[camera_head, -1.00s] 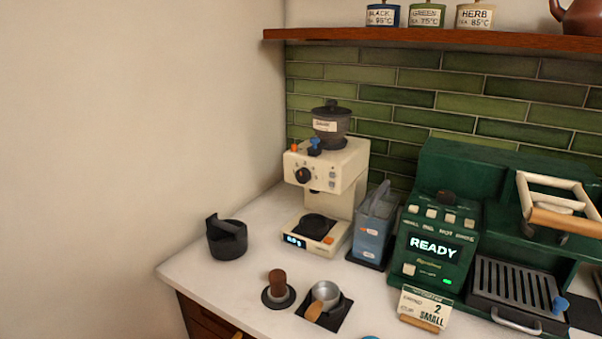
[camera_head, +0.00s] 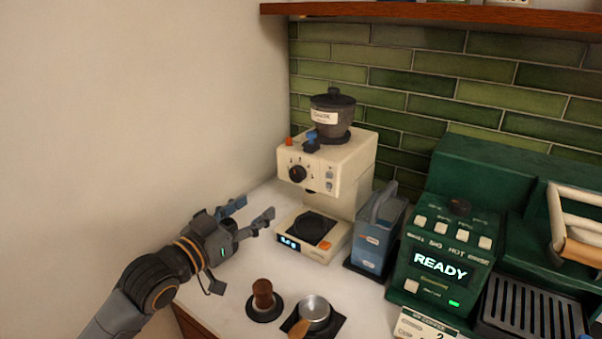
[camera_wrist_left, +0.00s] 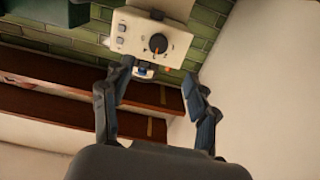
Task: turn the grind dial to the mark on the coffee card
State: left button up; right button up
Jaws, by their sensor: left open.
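The cream coffee grinder (camera_head: 345,165) stands at the back left of the counter. Its black grind dial (camera_head: 297,174) is on the front face, and in the left wrist view the dial (camera_wrist_left: 158,43) shows a pale pointer line. My left gripper (camera_head: 254,211) is open and empty, in front of the grinder, lower and to the left of the dial, apart from it. Its two fingers also show in the left wrist view (camera_wrist_left: 155,98), with the dial beyond the gap. The coffee card (camera_head: 426,326) is cut off at the bottom edge; part of its print is hidden. My right gripper is not visible.
A tamper (camera_head: 263,299) and a metal portafilter (camera_head: 314,310) sit on the counter below the grinder. A blue-grey container (camera_head: 377,236) stands right of it, beside the green coffee machine (camera_head: 447,262) reading READY. The wall closes the left side.

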pick_arm(q)
jog(key=p, duration=0.2)
send_near(295, 176)
jog(key=w, duration=0.1)
jog(key=x, duration=0.6)
jog(key=shift+d+p, duration=0.35)
jog(key=shift+w+d+f, duration=0.1)
jog(key=shift+w+d, duration=0.25)
jog(key=shift+w, duration=0.1)
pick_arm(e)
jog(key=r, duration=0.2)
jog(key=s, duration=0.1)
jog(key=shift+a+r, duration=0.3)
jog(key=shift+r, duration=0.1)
pick_arm(q)
jog(key=shift+c, duration=0.7)
jog(key=c, duration=1)
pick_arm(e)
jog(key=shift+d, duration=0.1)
